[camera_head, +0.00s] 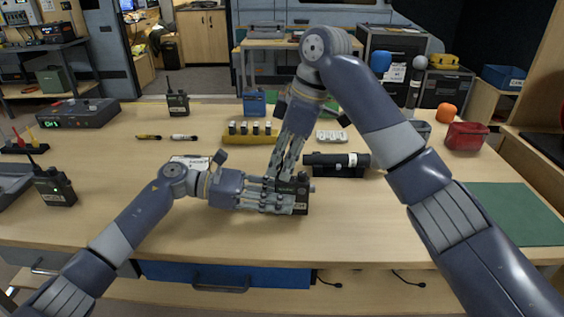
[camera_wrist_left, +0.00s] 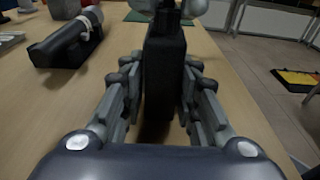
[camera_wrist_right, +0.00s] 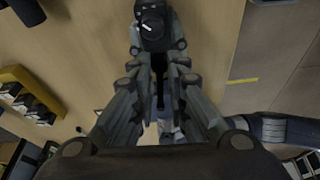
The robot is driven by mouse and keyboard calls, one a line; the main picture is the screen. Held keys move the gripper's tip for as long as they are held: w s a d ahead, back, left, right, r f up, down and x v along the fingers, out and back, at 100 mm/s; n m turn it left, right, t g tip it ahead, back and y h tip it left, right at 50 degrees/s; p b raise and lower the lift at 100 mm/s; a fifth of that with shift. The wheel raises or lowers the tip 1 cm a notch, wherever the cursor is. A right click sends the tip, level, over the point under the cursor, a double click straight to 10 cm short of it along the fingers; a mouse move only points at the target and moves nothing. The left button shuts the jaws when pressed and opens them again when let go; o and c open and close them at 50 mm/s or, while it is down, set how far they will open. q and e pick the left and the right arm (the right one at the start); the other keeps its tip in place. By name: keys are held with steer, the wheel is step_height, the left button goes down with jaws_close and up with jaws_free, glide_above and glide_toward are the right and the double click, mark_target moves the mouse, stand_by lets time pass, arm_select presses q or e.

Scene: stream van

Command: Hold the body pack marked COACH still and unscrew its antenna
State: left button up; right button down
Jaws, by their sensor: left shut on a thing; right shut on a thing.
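A black body pack (camera_head: 301,196) stands upright on the table near the front middle. My left gripper (camera_head: 286,198) is shut around its sides; the left wrist view shows the dark pack (camera_wrist_left: 164,75) between the fingers. I cannot read its label. My right gripper (camera_head: 283,172) reaches down from above, its fingers just over the pack's top. In the right wrist view its fingers are closed around the thin black antenna (camera_wrist_right: 159,80), beside the pack's top with a round knob (camera_wrist_right: 152,25). In the head view the fingers hide the antenna.
Another body pack (camera_head: 55,187) stands at the left and one (camera_head: 177,101) at the back. A black cylinder in a cradle (camera_head: 337,163) lies just right of the held pack. A yellow holder (camera_head: 249,134) stands behind. The table's front is clear.

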steer(key=shift+n, duration=0.3)
steer(key=shift+r, duration=1.1)
stand_by(0.3)
steer(key=shift+r, duration=1.45)
arm_select(q)
steer(key=o, duration=1.2)
steer(key=shift+a, duration=0.1)
